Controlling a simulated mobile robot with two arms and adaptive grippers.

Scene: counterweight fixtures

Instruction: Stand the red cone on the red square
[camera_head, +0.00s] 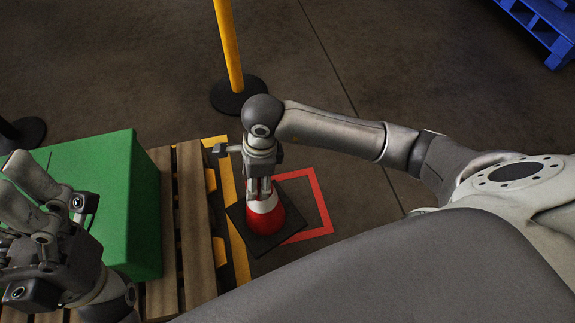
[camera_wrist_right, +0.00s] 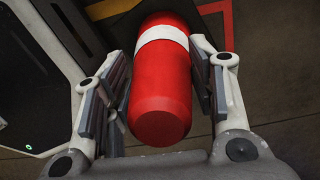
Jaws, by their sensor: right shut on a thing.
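The red cone (camera_head: 268,222) has a white band and a flat black square base (camera_head: 240,222). My right gripper (camera_head: 260,188) is shut on the upper part of the cone from above. In the right wrist view the cone (camera_wrist_right: 160,95) lies between both fingers. The red square (camera_head: 322,205) is an outline on the floor. The base covers its left part in the head view and is turned relative to it. I cannot tell whether the base touches the floor. My left gripper (camera_head: 32,195) is at the left edge, its finger opening unclear.
A wooden pallet (camera_head: 190,215) with a green box (camera_head: 110,200) stands left of the cone, with a yellow floor line (camera_head: 230,195) beside it. A yellow post (camera_head: 230,50) on a black foot stands behind. A blue pallet (camera_head: 545,25) is far right.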

